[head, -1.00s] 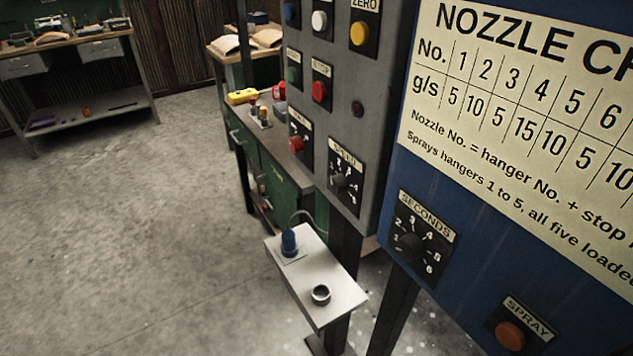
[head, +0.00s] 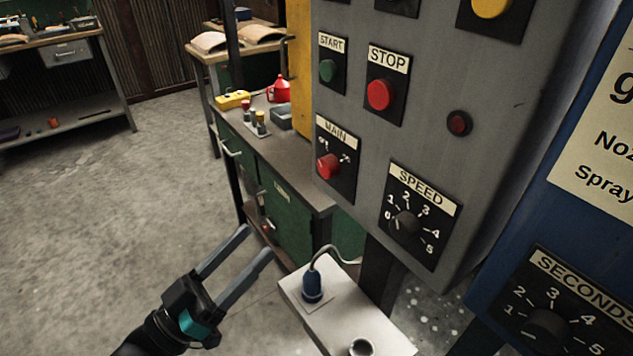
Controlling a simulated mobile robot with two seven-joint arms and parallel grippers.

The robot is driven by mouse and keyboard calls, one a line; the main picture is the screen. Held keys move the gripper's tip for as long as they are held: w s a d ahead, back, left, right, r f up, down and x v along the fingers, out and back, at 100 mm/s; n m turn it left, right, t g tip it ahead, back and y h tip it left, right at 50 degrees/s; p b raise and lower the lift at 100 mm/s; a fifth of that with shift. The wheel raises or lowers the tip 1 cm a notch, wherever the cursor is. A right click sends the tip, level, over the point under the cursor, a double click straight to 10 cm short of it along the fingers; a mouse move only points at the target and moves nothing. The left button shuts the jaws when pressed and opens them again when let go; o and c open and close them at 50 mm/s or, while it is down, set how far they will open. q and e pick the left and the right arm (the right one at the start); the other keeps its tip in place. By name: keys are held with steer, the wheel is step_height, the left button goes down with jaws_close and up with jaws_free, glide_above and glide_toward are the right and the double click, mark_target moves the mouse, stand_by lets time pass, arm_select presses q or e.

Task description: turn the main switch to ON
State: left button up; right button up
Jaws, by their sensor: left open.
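The main switch (head: 328,166) is a red rotary knob on a black plate labelled MAIN, at the lower left of the grey control panel (head: 465,165). Small position marks show above the knob, but they are too small to read surely. My left gripper (head: 258,243) is at the lower left, below and to the left of the switch. Its two long grey fingers are apart with nothing between them, and it touches nothing. My right gripper is not in the view.
START (head: 327,70) and STOP (head: 380,95) buttons sit above the switch, and the SPEED dial (head: 407,222) is to its right. A small shelf (head: 345,320) with a blue plug-like object (head: 312,285) juts out below. A green workbench (head: 280,190) stands behind. Open floor lies left.

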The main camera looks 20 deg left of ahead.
mark_target(323, 171)
arm_select(q)
steer(key=x, duration=1.3)
steer(key=shift+x, duration=1)
steer(key=shift+a, duration=0.1)
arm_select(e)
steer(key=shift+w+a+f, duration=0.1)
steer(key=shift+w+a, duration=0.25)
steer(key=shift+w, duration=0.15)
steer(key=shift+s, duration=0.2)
arm_select(q)
steer(key=shift+c, duration=0.7)
jaws_close()
